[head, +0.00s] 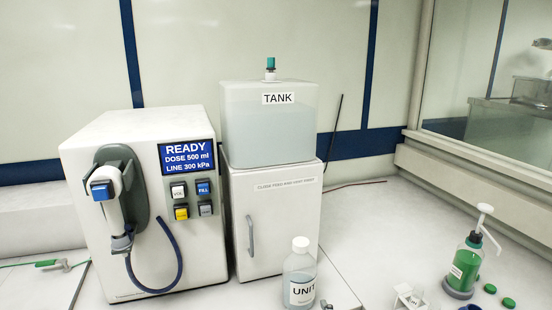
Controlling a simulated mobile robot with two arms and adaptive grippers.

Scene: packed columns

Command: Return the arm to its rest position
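Neither of my grippers nor my arms shows in the head view. The white dispenser (85,240) stands at the left with a blue screen (186,157) reading READY, DOSE 500 ml, LINE 300 kPa. Its nozzle (108,195) with a blue top sits in the dark grey holder on its front, and a blue hose (175,265) loops below. The translucent tank (270,130) stands on a white cabinet (290,225) whose door looks shut. A capped bottle (299,274) labelled UNIT stands upright in front of the cabinet.
A green pump bottle (466,265) stands at the lower right, with several green caps (508,302) and a small white labelled item (409,298) nearby. A green line with a connector (47,263) lies at the left. The white surface between cabinet and pump bottle is mostly clear.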

